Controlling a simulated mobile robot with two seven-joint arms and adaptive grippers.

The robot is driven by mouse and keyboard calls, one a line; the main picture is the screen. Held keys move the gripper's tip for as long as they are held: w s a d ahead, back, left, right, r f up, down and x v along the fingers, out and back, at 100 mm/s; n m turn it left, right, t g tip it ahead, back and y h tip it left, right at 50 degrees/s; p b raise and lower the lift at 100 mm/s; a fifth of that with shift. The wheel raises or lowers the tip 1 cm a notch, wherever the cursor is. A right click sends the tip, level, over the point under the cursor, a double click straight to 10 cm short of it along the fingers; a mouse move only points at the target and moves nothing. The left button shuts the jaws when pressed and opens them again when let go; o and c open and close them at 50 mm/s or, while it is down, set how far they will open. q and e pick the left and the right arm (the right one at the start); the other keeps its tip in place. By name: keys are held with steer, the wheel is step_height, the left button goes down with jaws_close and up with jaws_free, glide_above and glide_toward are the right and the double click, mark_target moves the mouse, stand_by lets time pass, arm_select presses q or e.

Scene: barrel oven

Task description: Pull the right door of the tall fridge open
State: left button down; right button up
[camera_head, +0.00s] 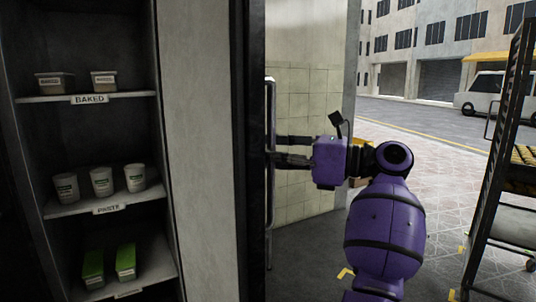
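The panel ends in a dark vertical edge (249,150), which looks like the fridge's right door seen nearly edge-on, standing open. A slim vertical handle (270,220) runs along the right side of that edge. My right gripper (273,151), on a purple arm, reaches left to this handle. Its dark fingers are apart, one above the other, with their tips at the bar. I cannot tell whether they touch it. My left gripper is not in view.
A shelf labelled BAKED (125,97) carries two tubs. Below it, a shelf (75,209) carries several white cups, and green packs stand lower down. A tiled wall (300,190) lies behind the gripper. A tall dark rack (490,190) stands at right; paved ground (450,165) lies between.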

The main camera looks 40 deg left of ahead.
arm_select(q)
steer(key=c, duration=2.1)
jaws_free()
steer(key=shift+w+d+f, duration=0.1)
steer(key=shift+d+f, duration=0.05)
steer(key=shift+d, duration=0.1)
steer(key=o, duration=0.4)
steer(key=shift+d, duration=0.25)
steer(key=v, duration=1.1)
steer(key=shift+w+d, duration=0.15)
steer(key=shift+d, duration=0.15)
